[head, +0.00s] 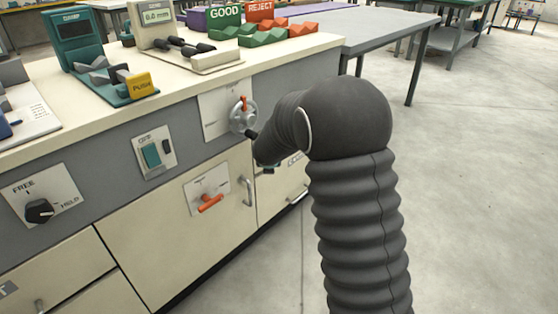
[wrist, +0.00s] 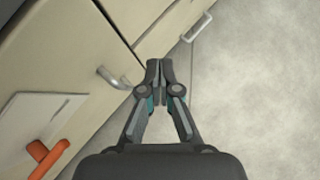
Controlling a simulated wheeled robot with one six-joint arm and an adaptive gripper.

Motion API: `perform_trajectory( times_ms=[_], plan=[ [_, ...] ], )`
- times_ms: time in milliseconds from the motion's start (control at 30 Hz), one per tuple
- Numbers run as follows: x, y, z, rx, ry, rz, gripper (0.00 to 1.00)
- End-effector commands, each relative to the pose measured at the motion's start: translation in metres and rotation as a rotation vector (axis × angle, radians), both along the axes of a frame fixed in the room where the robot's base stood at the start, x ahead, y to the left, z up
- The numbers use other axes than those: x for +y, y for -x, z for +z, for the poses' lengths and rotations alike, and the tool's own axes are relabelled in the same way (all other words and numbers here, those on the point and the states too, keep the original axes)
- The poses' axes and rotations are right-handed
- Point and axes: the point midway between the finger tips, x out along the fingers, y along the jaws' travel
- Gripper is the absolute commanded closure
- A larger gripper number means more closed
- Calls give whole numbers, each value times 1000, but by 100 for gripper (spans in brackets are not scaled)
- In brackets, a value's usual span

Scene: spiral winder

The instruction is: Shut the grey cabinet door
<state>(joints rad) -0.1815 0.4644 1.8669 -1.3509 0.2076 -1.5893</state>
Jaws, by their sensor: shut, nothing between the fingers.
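The cabinet door (head: 170,228) in the front of the bench looks cream, set under a grey panel. It carries a metal bar handle (head: 248,191) near its right edge and a plate with an orange lever (head: 210,203). The door looks flush or nearly flush; I cannot tell if a small gap stands open. In the wrist view the door (wrist: 60,55) fills the left, with its handle (wrist: 114,77) just left of my gripper (wrist: 159,68). My gripper is shut and empty, its fingertips near the door's right edge; contact is unclear. My arm mostly hides it in the head view.
A handwheel (head: 242,116) and a switch plate (head: 155,152) stick out from the panel above. A drawer handle (head: 299,194) sits right of the door. Fixtures and coloured trays (head: 240,35) stand on the benchtop. Open floor (head: 470,200) lies to the right.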

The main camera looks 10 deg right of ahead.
Motion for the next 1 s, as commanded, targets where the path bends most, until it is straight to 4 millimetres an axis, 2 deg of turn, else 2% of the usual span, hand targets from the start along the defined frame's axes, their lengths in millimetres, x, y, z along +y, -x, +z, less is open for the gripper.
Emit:
perform_trajectory(
  times_ms=[133, 200, 500, 1000],
  plan=[
    [-19, 15, -3, -1, -1, -5, 100],
    [-27, 23, 16, -2, -2, -5, 100],
    [-46, 58, 61, -2, -2, 8, 100],
    [-59, 69, 70, -3, -35, -33, 100]
  ],
)
